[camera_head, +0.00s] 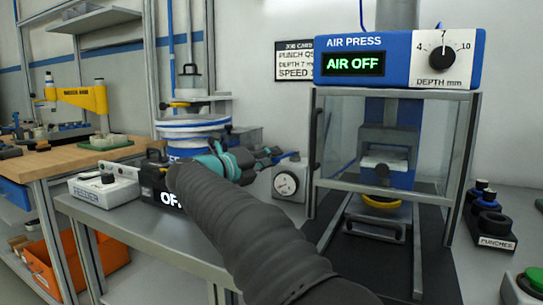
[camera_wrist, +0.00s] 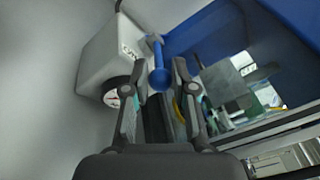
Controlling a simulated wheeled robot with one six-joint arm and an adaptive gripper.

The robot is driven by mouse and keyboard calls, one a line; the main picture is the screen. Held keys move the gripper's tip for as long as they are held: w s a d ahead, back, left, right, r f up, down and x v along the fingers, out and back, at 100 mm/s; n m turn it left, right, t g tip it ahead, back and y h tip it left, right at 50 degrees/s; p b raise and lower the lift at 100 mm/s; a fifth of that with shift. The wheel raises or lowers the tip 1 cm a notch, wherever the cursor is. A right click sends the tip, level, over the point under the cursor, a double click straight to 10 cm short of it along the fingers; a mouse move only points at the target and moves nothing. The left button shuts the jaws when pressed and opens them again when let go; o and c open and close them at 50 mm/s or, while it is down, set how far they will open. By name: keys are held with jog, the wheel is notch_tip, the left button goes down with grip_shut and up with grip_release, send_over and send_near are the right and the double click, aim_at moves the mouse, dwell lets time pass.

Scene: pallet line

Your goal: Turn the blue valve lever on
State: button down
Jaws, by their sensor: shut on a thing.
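The blue valve lever (camera_wrist: 160,77) shows in the wrist view, with a round knob at its end, joined to a grey box (camera_wrist: 105,55) with a round gauge. My gripper (camera_wrist: 160,72) has a finger on each side of the lever and is shut on it. In the head view my gripper (camera_head: 272,154) reaches the top of the grey gauge box (camera_head: 290,182), left of the air press. A little blue of the lever (camera_head: 288,156) shows there; my fingers partly hide it. The press display (camera_head: 353,64) reads AIR OFF.
The air press has a clear guard (camera_head: 340,135) just right of my gripper. A feeder (camera_head: 104,188) stands on the grey table at left. Black punches (camera_head: 488,215) and a green button (camera_head: 533,277) are at right.

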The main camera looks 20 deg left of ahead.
jog(key=shift+w+a+f, duration=0.1)
jog(key=shift+w+f, duration=0.05)
jog(key=shift+f, duration=0.3)
jog(key=c, duration=1.2)
grip_release()
jog(key=shift+w+f, duration=0.1)
jog(key=shift+r, duration=0.2)
jog(key=v, duration=1.2)
